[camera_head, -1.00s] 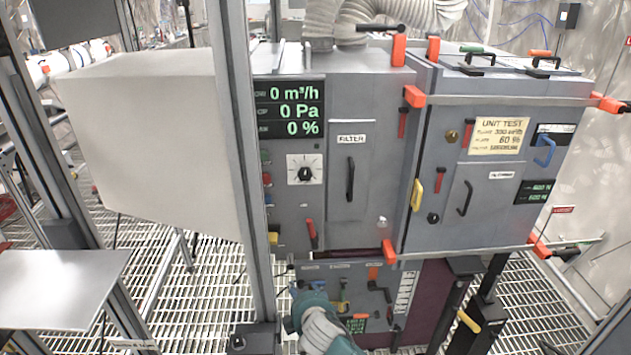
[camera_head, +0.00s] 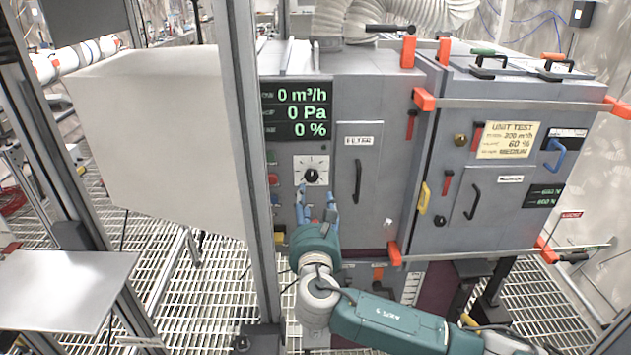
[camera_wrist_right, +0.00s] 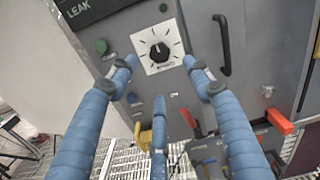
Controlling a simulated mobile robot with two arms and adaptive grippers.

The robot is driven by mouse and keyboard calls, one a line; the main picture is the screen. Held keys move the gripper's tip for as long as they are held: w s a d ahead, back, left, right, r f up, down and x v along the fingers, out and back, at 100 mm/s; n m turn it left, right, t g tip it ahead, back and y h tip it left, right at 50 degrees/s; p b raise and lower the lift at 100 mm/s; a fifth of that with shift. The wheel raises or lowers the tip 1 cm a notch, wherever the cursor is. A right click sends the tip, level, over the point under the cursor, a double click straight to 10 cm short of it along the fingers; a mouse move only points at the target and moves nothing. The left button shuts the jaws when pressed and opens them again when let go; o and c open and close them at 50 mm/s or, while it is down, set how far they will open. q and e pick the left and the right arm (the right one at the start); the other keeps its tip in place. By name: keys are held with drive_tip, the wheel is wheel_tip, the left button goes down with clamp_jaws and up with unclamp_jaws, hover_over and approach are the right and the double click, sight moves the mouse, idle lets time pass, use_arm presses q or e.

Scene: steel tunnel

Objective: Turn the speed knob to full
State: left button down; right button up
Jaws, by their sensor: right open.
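The speed knob (camera_head: 311,176) is a black dial on a white square plate with tick marks, on the grey panel below the display. It also shows in the right wrist view (camera_wrist_right: 159,52), near the top middle, with lettering under it. My right gripper (camera_head: 317,198) is open just below the knob, its blue fingers pointing up at the panel. In the right wrist view its fingertips (camera_wrist_right: 160,70) spread on both sides of the dial plate, apart from the knob. Nothing is held. My left gripper is not in view.
The display (camera_head: 297,109) reads 0 m³/h, 0 Pa and 0 %. A yellow note (camera_head: 507,140) reads UNIT TEST with 60 %. A black door handle (camera_head: 358,179) is right of the knob. A metal post (camera_head: 243,170) stands close on the left.

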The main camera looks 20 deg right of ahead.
sight(312, 178)
drive_tip(key=p+x, duration=0.1)
drive_tip(key=x, duration=0.8)
drive_tip(key=shift+w+f, duration=0.1)
drive_tip(key=shift+w, duration=0.1)
drive_tip(key=shift+c, duration=0.5)
drive_tip(key=c, duration=1.1)
drive_tip(key=shift+o, duration=0.2)
drive_tip(key=shift+f, duration=0.15)
drive_tip(key=o, duration=1.2)
drive_tip(key=shift+c, duration=0.2)
drive_tip(key=shift+s, duration=0.15)
